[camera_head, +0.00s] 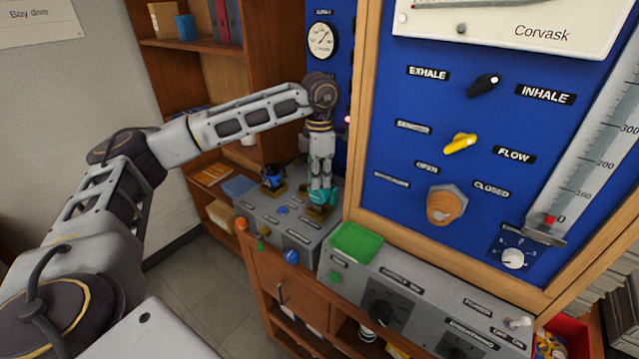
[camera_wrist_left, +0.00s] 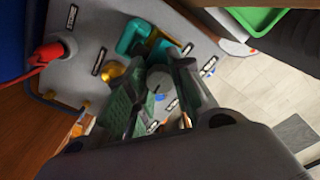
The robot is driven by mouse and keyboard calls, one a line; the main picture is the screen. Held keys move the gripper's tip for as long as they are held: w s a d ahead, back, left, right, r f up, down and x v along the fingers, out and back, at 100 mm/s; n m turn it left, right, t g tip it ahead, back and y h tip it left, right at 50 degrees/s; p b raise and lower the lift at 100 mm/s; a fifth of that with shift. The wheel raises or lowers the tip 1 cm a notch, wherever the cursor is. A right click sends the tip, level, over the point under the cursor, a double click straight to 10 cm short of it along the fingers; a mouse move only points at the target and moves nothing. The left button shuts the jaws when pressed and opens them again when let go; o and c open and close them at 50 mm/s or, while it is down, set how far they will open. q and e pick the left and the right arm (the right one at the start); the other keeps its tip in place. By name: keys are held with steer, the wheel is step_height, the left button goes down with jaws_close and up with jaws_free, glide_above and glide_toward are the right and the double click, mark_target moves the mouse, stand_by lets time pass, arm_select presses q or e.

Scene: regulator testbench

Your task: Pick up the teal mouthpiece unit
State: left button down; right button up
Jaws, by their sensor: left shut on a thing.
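The teal mouthpiece unit (camera_head: 324,196) is on the grey console at the left, beside a brass fitting. In the left wrist view the teal unit (camera_wrist_left: 135,36) shows just beyond my fingertips. My left gripper (camera_head: 321,183) points down at the unit and is shut on it; the fingers hide part of it. In the left wrist view the left gripper's fingers (camera_wrist_left: 158,85) reach toward the teal part, with a round grey piece between them. My right gripper is not in view.
A blue unit (camera_head: 273,178) stands on the console to the left. A green tray (camera_head: 355,243) sits on the console to the right. The blue panel (camera_head: 400,150) with knobs rises close to the right of my left gripper. A wooden shelf (camera_head: 230,90) stands behind.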

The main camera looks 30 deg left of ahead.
arm_select(q)
steer(key=shift+r, duration=0.6)
steer(key=shift+s+a, duration=0.4)
steer(key=shift+s, duration=0.05)
steer(key=s+a+b, duration=0.3)
steer(key=s+a, duration=0.8)
steer(key=s, duration=0.1)
steer(key=shift+a, duration=0.3)
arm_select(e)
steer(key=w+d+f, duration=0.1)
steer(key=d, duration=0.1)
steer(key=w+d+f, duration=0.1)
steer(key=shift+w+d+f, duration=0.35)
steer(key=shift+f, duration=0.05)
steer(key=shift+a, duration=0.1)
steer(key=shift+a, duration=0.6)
